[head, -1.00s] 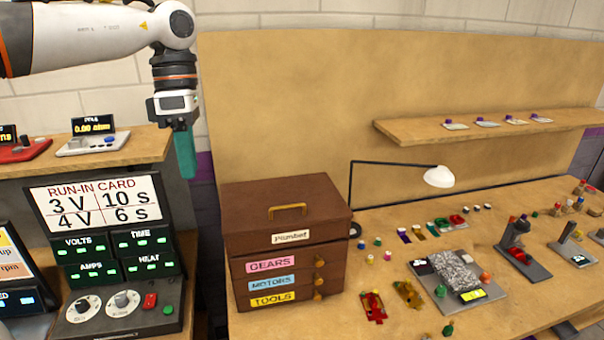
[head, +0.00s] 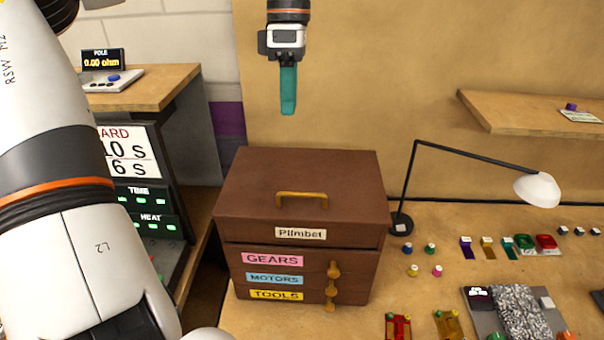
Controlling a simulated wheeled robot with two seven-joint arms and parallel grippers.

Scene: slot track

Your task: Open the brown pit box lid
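The brown pit box (head: 358,283) stands on the bench, with its lid (head: 345,185) down. A brass handle (head: 302,197) is on the lid's top, and a "Pitmbet"-like name label (head: 300,233) is on its front. My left gripper (head: 288,108) hangs in the air with its teal fingers pointing down, above the box's back edge in the picture and apart from the lid. Its fingers overlap into one strip, so its opening is unclear. It holds nothing visible. My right gripper is not in view.
Drawers marked gears, motors and tools (head: 272,260) have brass knobs. A black lamp (head: 536,189) stands right of the box. A rig with a meter (head: 104,75) stands at left, and small parts lie on the bench (head: 380,295). A shelf (head: 530,122) juts from the back board.

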